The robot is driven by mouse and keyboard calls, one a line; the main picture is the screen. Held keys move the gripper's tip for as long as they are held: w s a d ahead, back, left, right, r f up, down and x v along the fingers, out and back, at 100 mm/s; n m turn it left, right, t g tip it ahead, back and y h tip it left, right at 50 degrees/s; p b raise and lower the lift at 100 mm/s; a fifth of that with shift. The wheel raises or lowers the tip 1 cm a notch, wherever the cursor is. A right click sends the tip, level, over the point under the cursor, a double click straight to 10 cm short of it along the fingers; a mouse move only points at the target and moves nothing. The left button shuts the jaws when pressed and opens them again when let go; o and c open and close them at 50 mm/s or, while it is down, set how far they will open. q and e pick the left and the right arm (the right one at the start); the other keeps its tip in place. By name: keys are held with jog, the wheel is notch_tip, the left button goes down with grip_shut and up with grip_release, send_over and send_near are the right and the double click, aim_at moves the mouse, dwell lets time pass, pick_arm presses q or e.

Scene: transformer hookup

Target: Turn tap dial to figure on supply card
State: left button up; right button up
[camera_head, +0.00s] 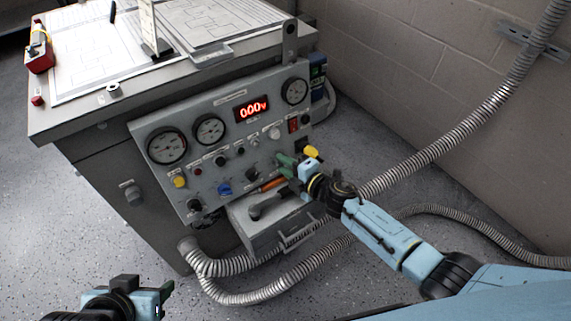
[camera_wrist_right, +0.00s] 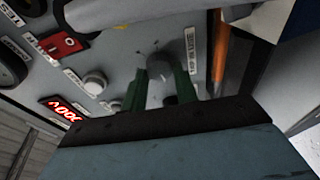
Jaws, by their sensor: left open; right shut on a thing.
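My right gripper (camera_head: 286,164) is at the right part of the sloped grey control panel (camera_head: 215,130). In the right wrist view its two green fingers (camera_wrist_right: 160,82) are shut on a grey round knob (camera_wrist_right: 160,64), which appears to be the tap dial. The dial's markings cannot be read, and in the head view the fingers hide most of it. The red digital display (camera_head: 252,109) reads about 000 V. My left gripper (camera_head: 150,292) is open and empty over the floor at the lower left. I cannot make out which sheet is the supply card.
Round gauges, a blue knob (camera_head: 224,188) and a yellow button (camera_head: 179,181) are on the panel. Drawings (camera_head: 85,60) and a red device (camera_head: 39,55) lie on top. Flexible conduit (camera_head: 440,148) runs behind my right arm.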

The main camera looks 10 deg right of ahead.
pick_arm(q)
jog(key=shift+s+a, duration=0.1)
jog(key=shift+s, duration=0.05)
dwell(0.3)
pick_arm(e)
jog(key=o, duration=1)
jog(key=shift+c, duration=0.2)
jog(key=p+v, duration=0.1)
jog(key=v, duration=0.1)
jog(key=shift+s+d+r, duration=0.1)
jog(key=shift+s+d, duration=0.1)
jog(key=shift+s, duration=0.15)
pick_arm(q)
jog(key=s+a+f+g+y+p, duration=0.1)
jog(key=s+a+f+g+p, duration=0.2)
jog(key=f, duration=0.7)
jog(key=shift+a+g, duration=0.3)
jog(key=shift+a, duration=0.25)
pick_arm(e)
jog(key=v, duration=1)
jog(key=shift+s, duration=0.25)
pick_arm(q)
jog(key=shift+f, duration=0.1)
pick_arm(e)
jog(key=shift+d, duration=0.1)
